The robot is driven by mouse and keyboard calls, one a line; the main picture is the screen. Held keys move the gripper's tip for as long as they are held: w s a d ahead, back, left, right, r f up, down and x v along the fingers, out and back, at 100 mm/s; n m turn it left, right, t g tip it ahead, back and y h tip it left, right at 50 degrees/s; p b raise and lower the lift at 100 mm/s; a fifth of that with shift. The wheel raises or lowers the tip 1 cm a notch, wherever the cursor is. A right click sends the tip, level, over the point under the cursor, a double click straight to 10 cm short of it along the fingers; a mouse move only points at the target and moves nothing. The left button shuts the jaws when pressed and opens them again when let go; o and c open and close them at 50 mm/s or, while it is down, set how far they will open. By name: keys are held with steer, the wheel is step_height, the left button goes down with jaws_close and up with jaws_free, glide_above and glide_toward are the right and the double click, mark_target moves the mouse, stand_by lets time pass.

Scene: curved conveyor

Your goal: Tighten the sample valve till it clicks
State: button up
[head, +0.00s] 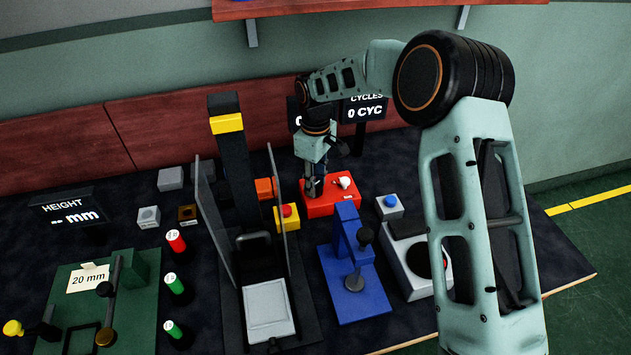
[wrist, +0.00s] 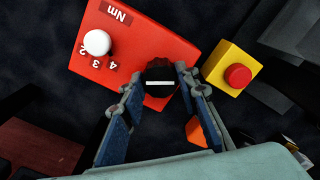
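A red box (wrist: 140,45) carries a label "Nm", a white round knob (wrist: 97,42) beside a small number scale, and a black round knob (wrist: 160,77) with a white line. It appears to be the sample valve, though I see no label naming it. My gripper (wrist: 161,80) reaches down over the black knob, one finger on each side, with the fingertips seemingly against it. The white line runs nearly level across the wrist view. In the head view, my gripper (head: 315,190) is over the left part of the red box (head: 345,205), and hides the black knob there.
A yellow box with a red button (wrist: 237,75) stands close beside the red box. An orange block (wrist: 196,132) is near the fingers. In the head view, a blue press stand (head: 362,300) is in front and a grey box with a blue button (head: 390,202) is to the right.

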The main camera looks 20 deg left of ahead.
steer(key=c, duration=0.4)
steer(key=shift+m+b, duration=0.3)
steer(key=shift+m, duration=1.7)
steer(key=o, duration=1.1)
steer(key=shift+o, duration=0.2)
steer(key=shift+r, duration=0.15)
step_height(320, 180, up, 12)
steer(key=shift+f, duration=0.2)
